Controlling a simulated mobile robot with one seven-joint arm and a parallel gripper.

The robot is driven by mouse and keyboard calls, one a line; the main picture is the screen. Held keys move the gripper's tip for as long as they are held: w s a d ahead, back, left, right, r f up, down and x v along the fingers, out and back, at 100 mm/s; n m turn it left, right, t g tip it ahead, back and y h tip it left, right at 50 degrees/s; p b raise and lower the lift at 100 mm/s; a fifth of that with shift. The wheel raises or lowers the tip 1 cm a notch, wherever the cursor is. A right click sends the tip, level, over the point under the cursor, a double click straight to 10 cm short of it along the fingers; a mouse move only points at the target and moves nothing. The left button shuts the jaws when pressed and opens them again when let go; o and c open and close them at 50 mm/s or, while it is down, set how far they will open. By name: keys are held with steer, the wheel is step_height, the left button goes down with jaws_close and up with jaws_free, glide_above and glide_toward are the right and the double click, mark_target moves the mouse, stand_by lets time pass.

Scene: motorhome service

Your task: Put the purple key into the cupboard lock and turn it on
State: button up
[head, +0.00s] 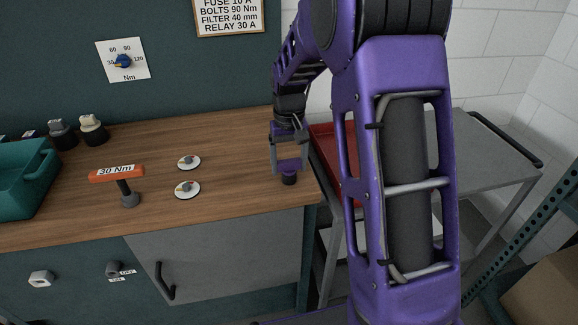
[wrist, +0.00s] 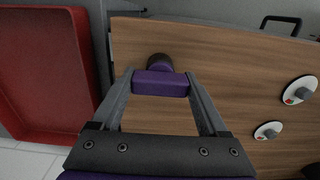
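The purple key stands on the right end of the wooden counter; in the wrist view its purple bar (wrist: 160,84) lies between my fingertips, with a dark round part (wrist: 158,62) beyond it. My gripper (head: 289,168) is low over it, one finger at each end of the bar; whether the fingers press on it I cannot tell. In the head view the dark part (head: 289,180) shows below the fingers. The cupboard lock (head: 115,269) is a dark round fitting with small labels on the counter's front, left of the grey cupboard door (head: 220,262).
An orange-handled "30 Nm" tool (head: 118,174) and two white discs with grey knobs (head: 188,162) (head: 187,189) stand on the counter (head: 240,150). A teal bin (head: 25,180) is at the left. A red tray (wrist: 50,70) lies right of the counter. The door has a dark handle (head: 162,283).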

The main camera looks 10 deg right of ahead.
mark_target(289, 160)
steer(key=c, duration=0.8)
steer(key=shift+r, duration=0.1)
step_height(289, 160, up, 10)
steer(key=shift+f+p, duration=0.1)
steer(key=shift+p, duration=0.55)
